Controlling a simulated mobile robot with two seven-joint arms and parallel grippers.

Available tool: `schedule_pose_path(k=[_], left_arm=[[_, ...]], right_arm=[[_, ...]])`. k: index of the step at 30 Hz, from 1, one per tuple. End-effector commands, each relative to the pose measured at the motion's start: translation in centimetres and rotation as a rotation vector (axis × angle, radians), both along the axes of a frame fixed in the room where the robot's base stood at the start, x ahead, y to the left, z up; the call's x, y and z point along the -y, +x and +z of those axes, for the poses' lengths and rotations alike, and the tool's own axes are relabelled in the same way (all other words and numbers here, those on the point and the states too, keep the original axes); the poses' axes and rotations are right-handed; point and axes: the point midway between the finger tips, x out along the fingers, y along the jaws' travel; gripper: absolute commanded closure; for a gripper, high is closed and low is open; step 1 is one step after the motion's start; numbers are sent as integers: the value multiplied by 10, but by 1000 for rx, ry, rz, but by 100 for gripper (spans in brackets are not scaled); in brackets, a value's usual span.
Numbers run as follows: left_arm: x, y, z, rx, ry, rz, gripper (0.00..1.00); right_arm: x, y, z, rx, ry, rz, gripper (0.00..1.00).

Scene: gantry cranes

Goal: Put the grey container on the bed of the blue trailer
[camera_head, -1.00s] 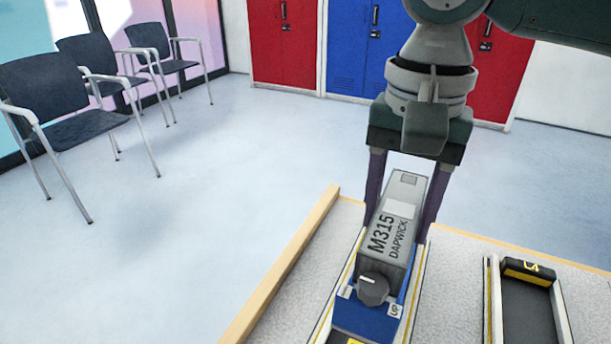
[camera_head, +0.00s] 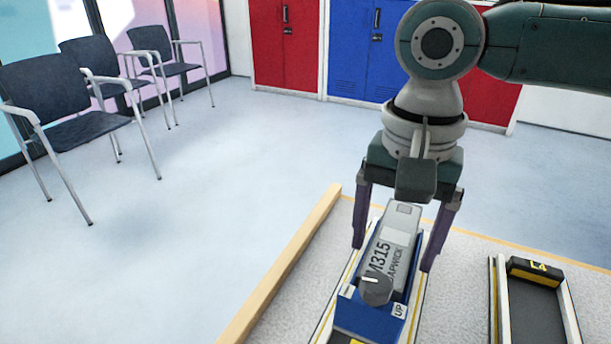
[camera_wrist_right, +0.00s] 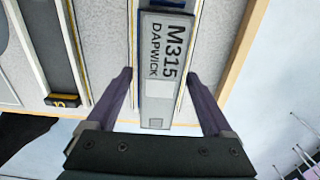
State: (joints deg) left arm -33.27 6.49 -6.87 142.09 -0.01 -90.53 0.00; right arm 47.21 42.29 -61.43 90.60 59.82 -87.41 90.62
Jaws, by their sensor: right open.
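The grey container (camera_head: 396,240), marked M315 DAPWICK, lies lengthwise on the bed of the blue trailer (camera_head: 362,318). Blue shows beside its near part; contact underneath is hidden. It also shows in the right wrist view (camera_wrist_right: 158,100), with a bit of the blue trailer (camera_wrist_right: 160,4) at the top edge. My right gripper (camera_head: 393,257) is open above the container's far part, one finger on each side. Gaps show between the fingers and the container in both views. A dark grey knob (camera_head: 376,290) stands at the container's near end. My left gripper is not in view.
The trailer stands in a lane with pale rails and yellow lines. A second, dark bay (camera_head: 535,310) with a yellow-marked block lies to the right. A wooden edge strip (camera_head: 285,260) bounds the table on the left. Chairs (camera_head: 75,130) and lockers stand beyond it.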

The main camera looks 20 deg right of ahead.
Motion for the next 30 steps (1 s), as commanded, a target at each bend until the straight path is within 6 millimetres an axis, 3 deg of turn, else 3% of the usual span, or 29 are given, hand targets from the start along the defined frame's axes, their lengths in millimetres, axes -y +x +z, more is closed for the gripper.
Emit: schedule_pose_path(k=[7, 21, 30], left_arm=[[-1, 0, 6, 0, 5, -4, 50], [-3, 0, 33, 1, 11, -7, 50], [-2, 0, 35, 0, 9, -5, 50]], right_arm=[[0, 0, 14, 1, 1, 1, 14], [0, 1, 108, 2, 1, 0, 14], [0, 1, 121, 0, 1, -1, 14]])
